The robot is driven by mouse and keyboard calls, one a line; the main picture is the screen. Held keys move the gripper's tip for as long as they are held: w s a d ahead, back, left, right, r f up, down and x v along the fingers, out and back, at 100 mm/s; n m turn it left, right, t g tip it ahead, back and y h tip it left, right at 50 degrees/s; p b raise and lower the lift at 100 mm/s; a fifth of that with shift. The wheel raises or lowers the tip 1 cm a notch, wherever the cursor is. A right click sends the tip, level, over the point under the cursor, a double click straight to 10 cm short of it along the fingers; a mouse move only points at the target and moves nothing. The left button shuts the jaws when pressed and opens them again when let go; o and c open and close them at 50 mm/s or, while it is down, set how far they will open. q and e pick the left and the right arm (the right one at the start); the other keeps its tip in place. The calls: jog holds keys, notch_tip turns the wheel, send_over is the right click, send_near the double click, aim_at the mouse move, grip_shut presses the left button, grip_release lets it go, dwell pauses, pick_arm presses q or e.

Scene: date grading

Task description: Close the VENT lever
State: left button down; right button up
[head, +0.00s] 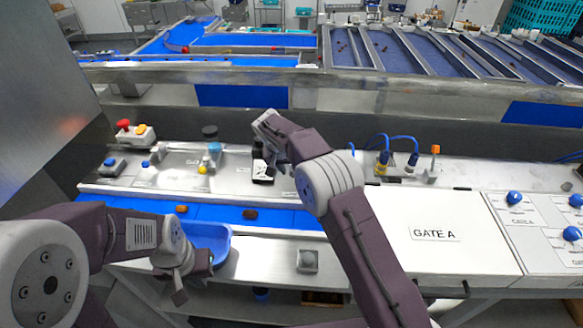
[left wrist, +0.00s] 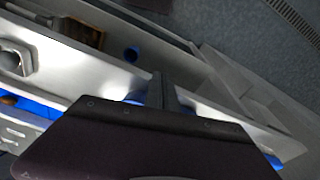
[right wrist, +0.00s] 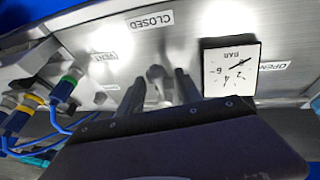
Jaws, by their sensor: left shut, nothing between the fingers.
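In the right wrist view the VENT label (right wrist: 97,57), a CLOSED label (right wrist: 150,20) and an OPEN label (right wrist: 274,66) are on a steel panel. A small grey knob (right wrist: 155,72), apparently the VENT lever's end, shows just beyond the fingertips of my right gripper (right wrist: 160,88). The fingers stand apart; I cannot tell whether they touch it. In the head view my right gripper (head: 268,150) is over the panel and hides the lever. My left gripper (head: 180,292) is shut and empty, low beside the blue tray; its fingers show in the left wrist view (left wrist: 162,90).
A square pressure gauge (right wrist: 231,70) is close beside my right fingers. Blue hoses with connectors (head: 398,158) stand to the right. A blue tray (head: 222,240) is near my left gripper. A blue belt (head: 225,222) carries dates. The GATE A panel (head: 450,255) is at right.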

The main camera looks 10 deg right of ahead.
jog(key=shift+s+a+r+b, duration=0.1)
jog(key=shift+a+r+b, duration=0.05)
jog(key=shift+r+b, duration=0.3)
jog(key=b+v, duration=0.1)
jog(key=v, duration=0.7)
jog(key=shift+b, duration=0.35)
